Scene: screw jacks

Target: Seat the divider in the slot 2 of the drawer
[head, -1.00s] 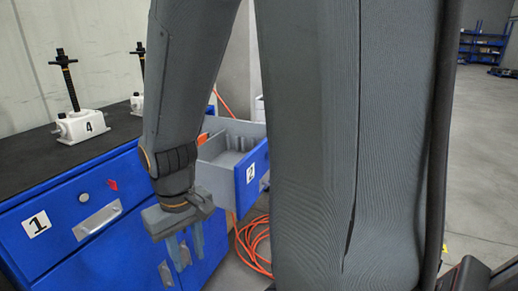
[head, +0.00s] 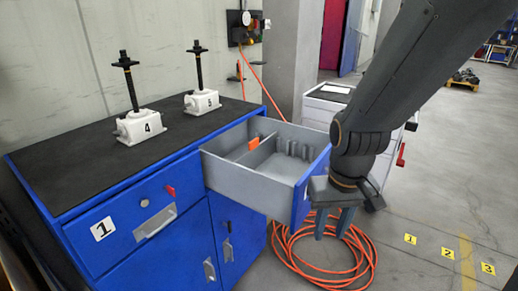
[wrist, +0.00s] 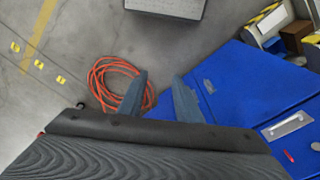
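The grey open drawer (head: 245,185) with a blue front sticks out of the blue cabinet. Inside it, a low grey wall (head: 262,155) runs lengthwise, with an orange piece (head: 254,143) at its far end. I cannot tell whether this is the divider. Several upright grey ribs (head: 291,149) stand along the drawer's far right side. Slot numbers are not readable. My gripper (head: 332,236) hangs fingers down beside the drawer's front, to its right in the head view. In the wrist view the gripper (wrist: 159,76) has its fingers apart with nothing between them.
An orange hose (head: 325,262) lies coiled on the floor below the drawer. The floor at right is open.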

